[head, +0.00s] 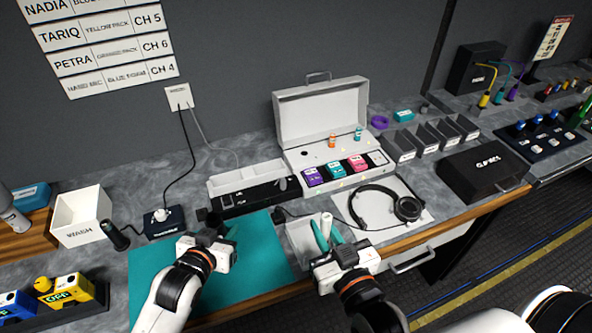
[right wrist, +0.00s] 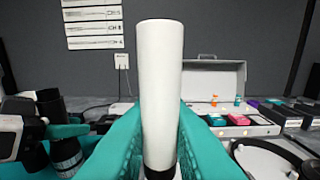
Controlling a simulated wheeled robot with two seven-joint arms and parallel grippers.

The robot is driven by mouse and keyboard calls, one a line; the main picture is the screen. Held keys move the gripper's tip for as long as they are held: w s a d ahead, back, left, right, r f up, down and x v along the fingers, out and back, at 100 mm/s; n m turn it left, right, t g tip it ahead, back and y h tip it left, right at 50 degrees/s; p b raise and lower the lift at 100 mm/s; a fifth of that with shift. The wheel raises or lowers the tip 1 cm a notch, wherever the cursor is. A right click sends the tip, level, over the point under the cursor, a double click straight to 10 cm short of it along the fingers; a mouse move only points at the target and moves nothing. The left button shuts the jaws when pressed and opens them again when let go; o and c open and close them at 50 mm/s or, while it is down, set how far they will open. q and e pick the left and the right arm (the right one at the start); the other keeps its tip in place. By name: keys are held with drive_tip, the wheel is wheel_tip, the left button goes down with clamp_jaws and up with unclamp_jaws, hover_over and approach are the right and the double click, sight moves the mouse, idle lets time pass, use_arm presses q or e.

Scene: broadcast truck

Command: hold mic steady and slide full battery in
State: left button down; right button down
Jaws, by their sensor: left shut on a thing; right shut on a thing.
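My right gripper (head: 327,236) is shut on a white cylinder (right wrist: 160,85) with a dark lower end, which looks like the battery. It stands upright between the teal fingers, and its top shows in the head view (head: 326,222). My left gripper (head: 226,234) is over the teal mat and shut on a dark cylindrical thing, likely the mic (right wrist: 52,108). That thing shows upright at the left of the right wrist view and is mostly hidden in the head view. The white cylinder and the dark thing are apart.
A shallow pale tray (head: 301,247) lies under my right gripper. Headphones (head: 405,207) lie on a white pad to the right. An open white case (head: 320,110) with coloured packs stands behind. A black cylinder (head: 114,235) lies left of the teal mat (head: 265,255).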

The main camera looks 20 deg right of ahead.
drive_tip(key=w+a+r+n+y, duration=0.2)
drive_tip(key=w+a+r, duration=0.1)
drive_tip(key=w+a, duration=0.5)
wheel_tip(320, 180, up, 5)
drive_tip(key=y, duration=0.2)
hover_over(213, 220)
drive_tip(key=shift+s+r+n+g, duration=0.2)
drive_tip(key=shift+s+n+g, duration=0.1)
drive_tip(key=shift+s+n, duration=0.15)
drive_tip(key=shift+f, duration=2.9)
drive_tip(key=shift+f, duration=0.85)
drive_tip(key=shift+r, duration=0.2)
drive_tip(key=shift+r, duration=0.25)
